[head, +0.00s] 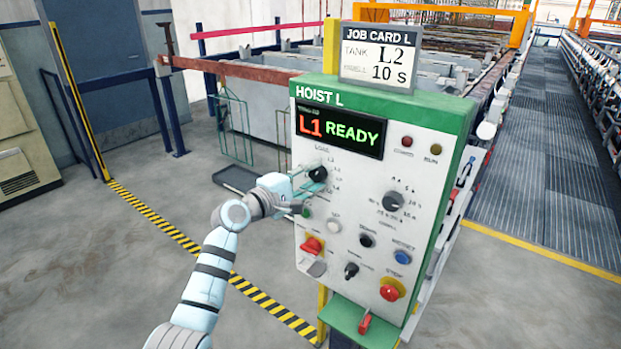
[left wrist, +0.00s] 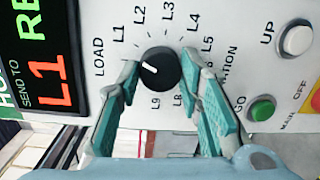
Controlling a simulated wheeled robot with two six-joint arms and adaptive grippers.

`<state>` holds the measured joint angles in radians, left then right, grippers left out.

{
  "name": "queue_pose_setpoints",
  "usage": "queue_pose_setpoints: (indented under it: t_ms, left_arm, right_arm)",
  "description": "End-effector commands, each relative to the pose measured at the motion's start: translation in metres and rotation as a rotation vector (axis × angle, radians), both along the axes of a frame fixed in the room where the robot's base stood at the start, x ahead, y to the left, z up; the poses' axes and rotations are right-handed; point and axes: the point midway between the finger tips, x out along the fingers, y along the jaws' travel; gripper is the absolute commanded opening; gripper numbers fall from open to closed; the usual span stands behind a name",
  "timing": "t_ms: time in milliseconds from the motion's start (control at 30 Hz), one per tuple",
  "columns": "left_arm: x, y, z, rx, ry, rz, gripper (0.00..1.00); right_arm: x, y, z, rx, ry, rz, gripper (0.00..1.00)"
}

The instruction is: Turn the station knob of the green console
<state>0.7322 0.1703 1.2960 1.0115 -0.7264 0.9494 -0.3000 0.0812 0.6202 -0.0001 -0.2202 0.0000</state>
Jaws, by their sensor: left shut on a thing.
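The green-trimmed console (head: 330,92), labelled HOIST L, shows "L1 READY" on its display (head: 340,131). Its black station knob (head: 318,173) is at the left of the panel, below the display. In the left wrist view the knob (left wrist: 165,74) has a white mark on the side toward LOAD and L1; labels ring it. My left gripper (head: 308,184) is at the knob, and in the left wrist view its teal fingers (left wrist: 160,66) stand on both sides of the knob, shut on it. My right gripper is not in view.
A job card (head: 378,60) above the console reads tank L2, 10 s. A green GO button (left wrist: 262,109) and a white UP button (left wrist: 297,40) are near the knob. Another knob (head: 393,201) and red switches (head: 390,292) share the panel. Floor at left is clear.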

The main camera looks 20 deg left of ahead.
Motion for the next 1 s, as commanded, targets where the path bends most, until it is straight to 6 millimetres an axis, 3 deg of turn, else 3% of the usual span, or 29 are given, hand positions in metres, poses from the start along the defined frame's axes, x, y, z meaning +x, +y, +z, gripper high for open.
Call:
queue_pose_setpoints:
  t_ms: [1000]
  left_arm:
    - [-0.0009,-0.0022,0.0005,0.860,-0.342,-0.001,0.05]
  right_arm:
    - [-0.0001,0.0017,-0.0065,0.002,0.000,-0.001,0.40]
